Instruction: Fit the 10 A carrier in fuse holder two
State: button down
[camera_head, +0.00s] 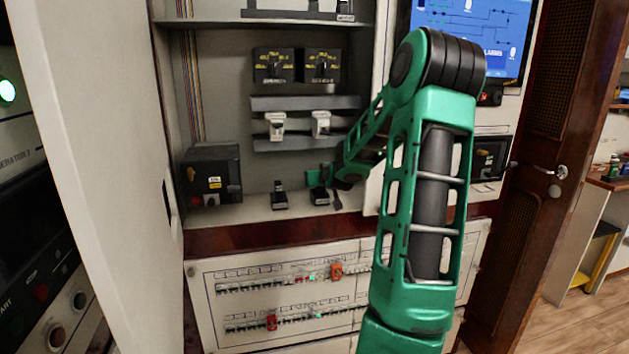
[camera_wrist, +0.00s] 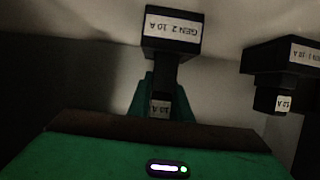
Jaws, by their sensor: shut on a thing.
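In the wrist view a black piece with a small white 10 A tag (camera_wrist: 160,108) sits between my gripper's green fingers (camera_wrist: 160,92). It meets a black block labelled GEN 2 10 A (camera_wrist: 172,32); I cannot tell whether they are separate. In the head view my gripper (camera_head: 320,179) is low at the cabinet shelf, shut on the right-hand black piece (camera_head: 320,196). Two pale fuse holders (camera_head: 276,125) (camera_head: 320,123) are mounted side by side on the rail above. Their number markings are too small to read.
A second black piece (camera_head: 279,196) stands left on the shelf; the wrist view shows a block labelled GEN 1 10 A (camera_wrist: 285,57) beside the held one. A dark box (camera_head: 212,175) stands at left. Two rotary switches (camera_head: 297,66) are above, breaker rows (camera_head: 280,288) below.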

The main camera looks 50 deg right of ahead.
jog(key=shift+f, duration=1)
jog(key=c, duration=1.5)
grip_release()
jog(key=shift+c, duration=0.2)
jog(key=shift+s, duration=0.1)
jog(key=v, duration=1)
jog(key=shift+s+a+r, duration=0.15)
jog(key=shift+a, duration=0.05)
